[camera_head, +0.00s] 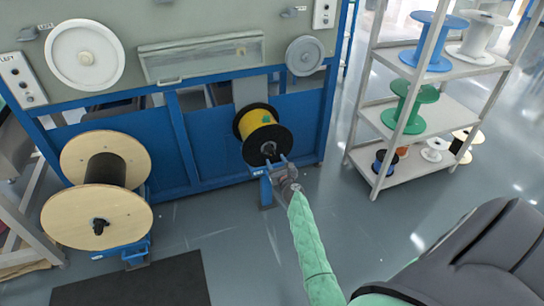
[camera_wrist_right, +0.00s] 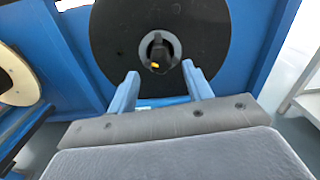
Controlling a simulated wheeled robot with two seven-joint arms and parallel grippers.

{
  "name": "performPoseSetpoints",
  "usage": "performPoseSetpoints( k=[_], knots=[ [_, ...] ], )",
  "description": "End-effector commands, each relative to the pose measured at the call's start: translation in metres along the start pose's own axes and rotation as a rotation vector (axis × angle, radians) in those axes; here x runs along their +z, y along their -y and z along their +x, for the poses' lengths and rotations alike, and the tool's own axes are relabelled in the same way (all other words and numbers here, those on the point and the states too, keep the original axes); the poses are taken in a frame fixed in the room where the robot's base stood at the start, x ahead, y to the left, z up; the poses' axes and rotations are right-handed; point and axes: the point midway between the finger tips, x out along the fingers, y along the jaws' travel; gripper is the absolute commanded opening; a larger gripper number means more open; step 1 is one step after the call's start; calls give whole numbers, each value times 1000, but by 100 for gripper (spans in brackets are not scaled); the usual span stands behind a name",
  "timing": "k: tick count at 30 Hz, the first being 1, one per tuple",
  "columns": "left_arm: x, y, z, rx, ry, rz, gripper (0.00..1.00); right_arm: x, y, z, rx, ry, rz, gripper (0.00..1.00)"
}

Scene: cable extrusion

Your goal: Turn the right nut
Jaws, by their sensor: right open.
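The right nut (camera_wrist_right: 158,52) is a dark knob with a small yellow mark, at the centre of the black spool flange in the right wrist view. In the head view the spool (camera_head: 262,134), wound with yellow and with black flanges, is mounted on the blue machine, with the nut (camera_head: 268,149) facing me. My right gripper (camera_head: 276,162) is in front of the nut. In the wrist view its two fingers (camera_wrist_right: 160,80) are apart, with the nut showing between and beyond their tips and nothing held. My left gripper is not in view.
A large wooden spool (camera_head: 124,214) with black winding stands at the left on a blue stand. A shelf rack (camera_head: 425,130) with several spools stands at the right. A dark mat (camera_head: 135,285) lies on the floor at the front left. The floor between is clear.

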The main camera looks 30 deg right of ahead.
Motion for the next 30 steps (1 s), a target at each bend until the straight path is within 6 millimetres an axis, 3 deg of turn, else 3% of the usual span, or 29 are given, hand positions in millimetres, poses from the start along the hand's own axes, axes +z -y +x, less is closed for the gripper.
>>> performPoseSetpoints(
  k=[6, 12, 23, 24, 30],
  knots=[
    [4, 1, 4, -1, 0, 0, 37, 0, -1, 31, 1, 1, -2, 50],
    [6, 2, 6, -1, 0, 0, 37, 0, -1, 48, 2, 1, -2, 50],
    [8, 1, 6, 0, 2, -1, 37, 0, -1, 53, 2, 0, -3, 50],
    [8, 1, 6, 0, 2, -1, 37, 0, -1, 53, 2, 0, -3, 48],
    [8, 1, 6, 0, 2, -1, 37, 0, -1, 53, 2, 0, -4, 9]
  ],
)
